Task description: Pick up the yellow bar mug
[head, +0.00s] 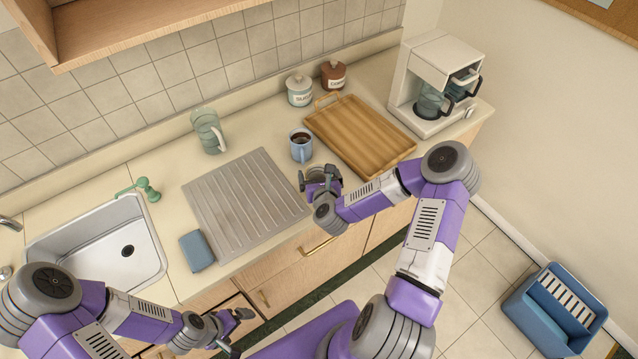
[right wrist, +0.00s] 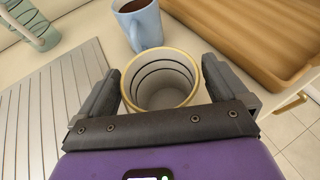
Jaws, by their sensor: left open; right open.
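A cup with a yellow rim and dark rings inside its pale wall (right wrist: 162,82), apparently the yellow bar mug, shows in the right wrist view. It stands upright between the two fingers of my right gripper (right wrist: 160,76), which is open, with a finger on each side. I cannot tell whether either finger touches it. In the head view the right gripper (head: 320,180) is at the counter's front edge and hides the cup almost wholly. My left gripper (head: 238,332) is open and empty, low in front of the counter.
A blue mug with dark drink (head: 301,147) stands just behind the right gripper. A wooden tray (head: 360,130) lies to the right, a ribbed drainboard (head: 240,205) to the left. A pitcher (head: 208,131), canisters and a coffee maker (head: 435,80) stand further back.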

